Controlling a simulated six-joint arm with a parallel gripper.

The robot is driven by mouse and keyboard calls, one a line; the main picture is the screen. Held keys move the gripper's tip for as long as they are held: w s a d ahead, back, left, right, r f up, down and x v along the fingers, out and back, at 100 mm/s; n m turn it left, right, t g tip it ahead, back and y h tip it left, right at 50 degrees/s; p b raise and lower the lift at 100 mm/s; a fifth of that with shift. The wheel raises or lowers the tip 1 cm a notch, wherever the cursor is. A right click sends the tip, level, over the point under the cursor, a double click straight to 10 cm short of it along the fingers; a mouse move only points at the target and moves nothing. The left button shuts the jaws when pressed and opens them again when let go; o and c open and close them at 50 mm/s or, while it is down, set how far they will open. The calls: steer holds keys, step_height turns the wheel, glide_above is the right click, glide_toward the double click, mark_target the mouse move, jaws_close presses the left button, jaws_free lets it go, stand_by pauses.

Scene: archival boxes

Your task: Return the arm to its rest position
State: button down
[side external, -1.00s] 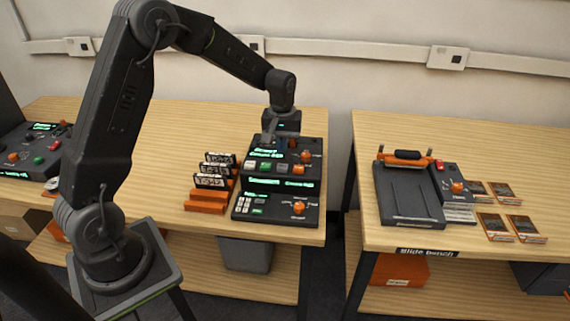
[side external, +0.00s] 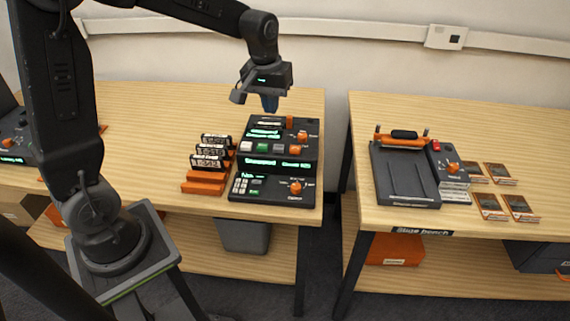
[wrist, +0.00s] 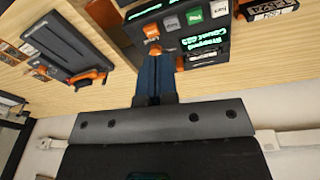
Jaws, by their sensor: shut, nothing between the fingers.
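My gripper (side external: 269,104) is shut and empty. In the side external view it hangs in the air just above and behind the dark control box (side external: 270,191) on the left bench, pointing down. In the wrist view its closed blue fingers (wrist: 155,75) reach toward the box's top panel, which has white, green and grey buttons and an orange knob (wrist: 151,30). Green lit text shows on the box in both views. My arm reaches over the left bench from its base at the lower left.
An orange rack (side external: 204,184) with several labelled cartridges stands left of the control box. The right bench holds a dark slide device (side external: 405,182) with an orange handle and several small cards (side external: 490,206). A gap separates the benches. A grey bin (side external: 243,236) sits below.

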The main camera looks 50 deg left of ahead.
steer(key=s+d+r+m+t, duration=0.2)
steer(key=s+d+r+m, duration=0.1)
steer(key=s, duration=0.7)
steer(key=s+d+r+m+t, duration=0.2)
steer(key=s+d, duration=0.3)
steer(key=s, duration=0.4)
steer(key=shift+s+r+m, duration=0.4)
steer(key=shift+r+m, duration=0.1)
steer(key=shift+m, duration=0.3)
